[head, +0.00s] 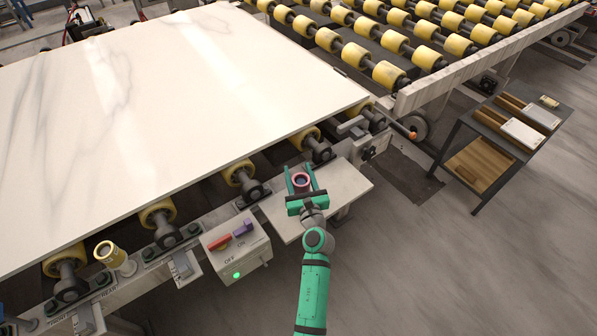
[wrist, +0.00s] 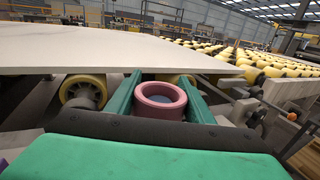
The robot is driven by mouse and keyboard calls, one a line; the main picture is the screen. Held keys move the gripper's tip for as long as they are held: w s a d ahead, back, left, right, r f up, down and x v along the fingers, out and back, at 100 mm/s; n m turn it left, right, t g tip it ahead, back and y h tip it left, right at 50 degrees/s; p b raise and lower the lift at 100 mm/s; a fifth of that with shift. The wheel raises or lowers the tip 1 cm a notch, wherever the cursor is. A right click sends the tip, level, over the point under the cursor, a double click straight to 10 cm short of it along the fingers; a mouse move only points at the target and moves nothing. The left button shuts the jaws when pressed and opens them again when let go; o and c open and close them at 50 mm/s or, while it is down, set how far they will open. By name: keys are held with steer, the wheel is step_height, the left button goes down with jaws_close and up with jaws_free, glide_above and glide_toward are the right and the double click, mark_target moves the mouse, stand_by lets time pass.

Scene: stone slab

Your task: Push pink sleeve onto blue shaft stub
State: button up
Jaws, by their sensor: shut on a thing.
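The pink sleeve (head: 301,187) is a short, thick ring held upright between the green fingers of my gripper (head: 300,175), with its open end facing up. It also shows in the wrist view (wrist: 162,108), between the two fingers. Something bluish grey shows inside the ring. It may be the blue shaft stub, but I cannot tell how far the ring sits around it. No other blue stub is clearly visible. My gripper is over the pale ledge (head: 345,184) beside the conveyor frame.
A large white slab (head: 180,100) lies on yellow rollers just beyond my gripper. A control box (head: 236,246) with red and purple switches and a green light stands to the left. A dark cart (head: 500,135) stands at right.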

mark_target(303, 190)
steer(key=shift+f, duration=0.1)
steer(key=o, duration=1.2)
steer(key=v, duration=1)
steer(key=shift+s+d, duration=0.15)
steer(key=shift+s, duration=0.2)
steer(key=shift+s, duration=0.1)
